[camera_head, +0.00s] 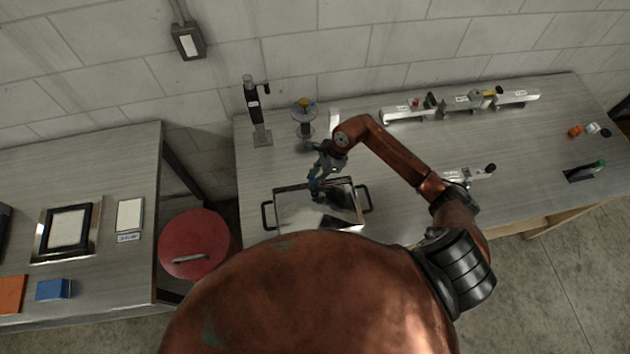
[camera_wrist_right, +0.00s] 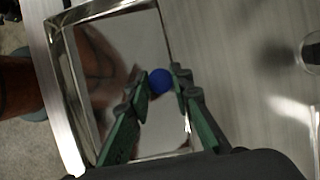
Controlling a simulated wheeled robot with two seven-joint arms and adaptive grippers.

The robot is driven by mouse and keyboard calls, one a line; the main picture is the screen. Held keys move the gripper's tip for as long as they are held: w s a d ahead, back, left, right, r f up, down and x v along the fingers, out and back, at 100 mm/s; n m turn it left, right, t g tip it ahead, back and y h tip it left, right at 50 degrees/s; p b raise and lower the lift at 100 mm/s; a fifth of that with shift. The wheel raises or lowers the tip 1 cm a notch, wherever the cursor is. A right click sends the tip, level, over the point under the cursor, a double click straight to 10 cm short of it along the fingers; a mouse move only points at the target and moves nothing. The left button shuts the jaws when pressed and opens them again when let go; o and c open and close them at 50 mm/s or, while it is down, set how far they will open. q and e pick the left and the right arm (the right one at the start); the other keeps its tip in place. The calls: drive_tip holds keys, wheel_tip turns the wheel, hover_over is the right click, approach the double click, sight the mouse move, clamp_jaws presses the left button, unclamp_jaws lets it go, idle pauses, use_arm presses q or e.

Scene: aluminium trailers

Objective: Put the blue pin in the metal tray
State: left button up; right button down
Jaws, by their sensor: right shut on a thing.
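The metal tray (camera_head: 291,212) is a shiny, shallow tray with dark side handles, near the front edge of the right-hand bench. It fills the middle of the right wrist view (camera_wrist_right: 84,85). My right gripper (camera_head: 316,190) is above the tray. In the right wrist view its green fingers (camera_wrist_right: 160,82) are shut on the blue pin (camera_wrist_right: 159,80), whose round blue end shows between the fingertips. The pin is over the tray's inside; I cannot tell whether it touches the bottom. The pin is not distinct in the head view. My left gripper is not in view.
A black stand (camera_head: 255,110) and a round-topped post (camera_head: 304,115) stand behind the tray. Metal fixtures (camera_head: 460,104) line the back right. A red round lid (camera_head: 193,245) is in the gap between benches. The bench's middle right is mostly clear.

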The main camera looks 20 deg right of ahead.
drive_tip(key=shift+s+f, duration=0.2)
drive_tip(key=shift+f, duration=0.4)
drive_tip(key=shift+f+p, duration=0.35)
drive_tip(key=shift+f, duration=0.15)
drive_tip(key=shift+f+b, duration=0.25)
drive_tip(key=shift+b, duration=0.05)
drive_tip(key=c, duration=1.7)
unclamp_jaws()
drive_tip(key=shift+c, duration=0.2)
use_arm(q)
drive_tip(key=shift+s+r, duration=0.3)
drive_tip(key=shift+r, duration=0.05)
use_arm(e)
drive_tip(key=shift+r, duration=0.1)
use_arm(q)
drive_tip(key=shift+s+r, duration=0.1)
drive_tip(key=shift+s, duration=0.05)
use_arm(e)
drive_tip(key=shift+r, duration=0.1)
drive_tip(key=shift+w+d+r, duration=0.1)
drive_tip(key=shift+d+r, duration=0.1)
drive_tip(key=shift+r, duration=0.05)
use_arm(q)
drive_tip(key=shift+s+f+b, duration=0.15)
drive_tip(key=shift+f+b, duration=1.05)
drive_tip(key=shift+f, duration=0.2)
use_arm(e)
drive_tip(key=shift+v, duration=5.8)
